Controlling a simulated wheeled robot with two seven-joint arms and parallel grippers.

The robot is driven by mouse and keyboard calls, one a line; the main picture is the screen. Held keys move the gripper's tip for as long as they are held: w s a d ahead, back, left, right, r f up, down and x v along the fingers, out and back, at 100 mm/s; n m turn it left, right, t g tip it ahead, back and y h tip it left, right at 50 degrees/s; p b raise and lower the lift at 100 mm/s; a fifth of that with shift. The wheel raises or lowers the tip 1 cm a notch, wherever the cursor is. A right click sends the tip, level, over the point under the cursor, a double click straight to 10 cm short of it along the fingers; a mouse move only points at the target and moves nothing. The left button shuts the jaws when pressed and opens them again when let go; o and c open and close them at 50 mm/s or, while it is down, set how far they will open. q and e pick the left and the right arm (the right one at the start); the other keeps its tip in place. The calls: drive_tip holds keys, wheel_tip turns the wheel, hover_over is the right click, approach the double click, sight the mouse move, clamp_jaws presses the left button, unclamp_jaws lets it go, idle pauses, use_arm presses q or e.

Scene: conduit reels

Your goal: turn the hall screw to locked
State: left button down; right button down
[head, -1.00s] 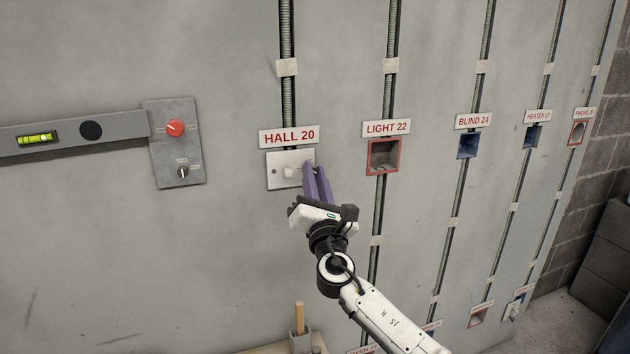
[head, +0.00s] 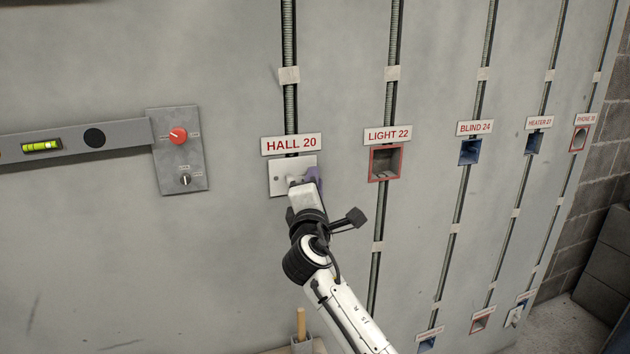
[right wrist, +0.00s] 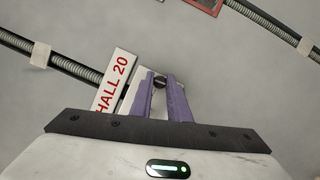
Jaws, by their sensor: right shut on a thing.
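The hall plate (head: 279,178) is a white square under the HALL 20 label (head: 291,144) on the grey wall. It has a small screw at its left side and a pale knob in the middle, now partly behind my gripper. My right gripper (head: 313,178) is at the plate's right edge, its purple fingers partly hidden by its own white body. In the right wrist view the fingers (right wrist: 161,84) are closed on a dark round screw head (right wrist: 159,82). The screw's slot and any lock marks are too small to read. My left gripper is not in view.
A red-rimmed LIGHT 22 box (head: 385,164) is close to the right of my gripper. A grey panel (head: 178,162) with a red knob (head: 178,136) is to the left, beside a spirit level (head: 60,143). A holder with a wooden handle (head: 301,325) is below.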

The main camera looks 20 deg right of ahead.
drive_tip(key=shift+m, duration=0.5)
drive_tip(key=shift+r, duration=0.1)
drive_tip(key=c, duration=1.7)
unclamp_jaws()
drive_tip(key=shift+o, duration=0.2)
drive_tip(key=shift+s, duration=0.1)
drive_tip(key=r+v, duration=0.1)
drive_tip(key=v, duration=0.9)
drive_tip(key=shift+f+b, duration=0.3)
drive_tip(key=shift+f, duration=0.15)
drive_tip(key=shift+s+f, duration=0.1)
drive_tip(key=shift+s, duration=0.05)
